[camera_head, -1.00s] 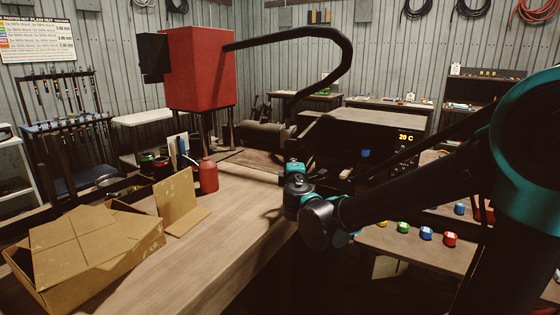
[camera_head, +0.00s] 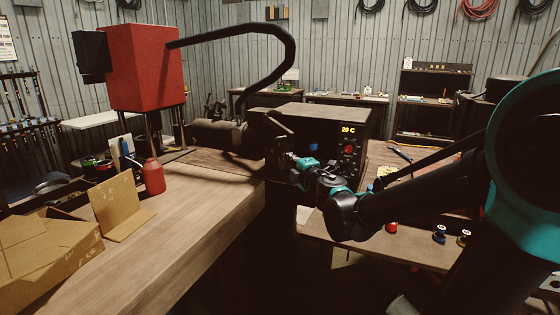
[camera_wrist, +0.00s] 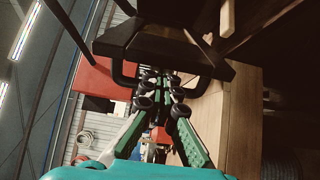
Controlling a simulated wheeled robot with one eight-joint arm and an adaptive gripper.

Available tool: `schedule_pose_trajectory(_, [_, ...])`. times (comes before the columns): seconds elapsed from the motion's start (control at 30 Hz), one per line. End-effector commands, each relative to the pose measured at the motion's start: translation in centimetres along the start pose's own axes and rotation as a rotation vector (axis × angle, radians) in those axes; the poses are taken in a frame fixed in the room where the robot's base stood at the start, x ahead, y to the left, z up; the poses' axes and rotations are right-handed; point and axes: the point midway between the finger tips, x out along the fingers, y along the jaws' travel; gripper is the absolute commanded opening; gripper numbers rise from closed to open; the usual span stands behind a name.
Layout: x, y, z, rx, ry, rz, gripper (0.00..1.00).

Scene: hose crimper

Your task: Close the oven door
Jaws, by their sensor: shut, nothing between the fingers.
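The oven (camera_head: 322,112) is a dark box at the centre of the head view, with a lit "20 C" display and a red knob on its right front. Its front is dark and partly hidden by my arm, so I cannot tell how far the door is open. In the wrist view a dark panel with a black U-shaped handle (camera_wrist: 119,75), seemingly the oven door, is close ahead. My gripper (camera_wrist: 162,82) is shut and empty, its fingertips at the handle; contact is unclear. My gripper (camera_head: 286,159) also shows before the oven front in the head view.
A wooden workbench (camera_head: 205,205) lies left of the oven, with a cardboard box (camera_head: 45,250), a red bottle (camera_head: 153,177) and a red machine (camera_head: 145,65) with a curved black hose. A lower bench (camera_head: 400,242) at right holds small coloured items.

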Motion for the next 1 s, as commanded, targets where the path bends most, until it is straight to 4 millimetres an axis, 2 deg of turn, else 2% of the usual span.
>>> schedule_pose_trajectory(0.03, [0.0,0.0,1.1,0.000,0.014,0.000,0.00])
schedule_pose_trajectory(0.27, [0.1,0.0,4.3,0.000,0.011,0.000,0.00])
schedule_pose_trajectory(0.47, [0.6,0.0,8.4,0.000,0.008,0.000,0.00])
schedule_pose_trajectory(0.8, [3.1,0.0,16.5,0.000,0.011,0.000,0.00])
schedule_pose_trajectory(1.0, [4.7,0.0,19.4,0.000,0.014,0.000,0.00])
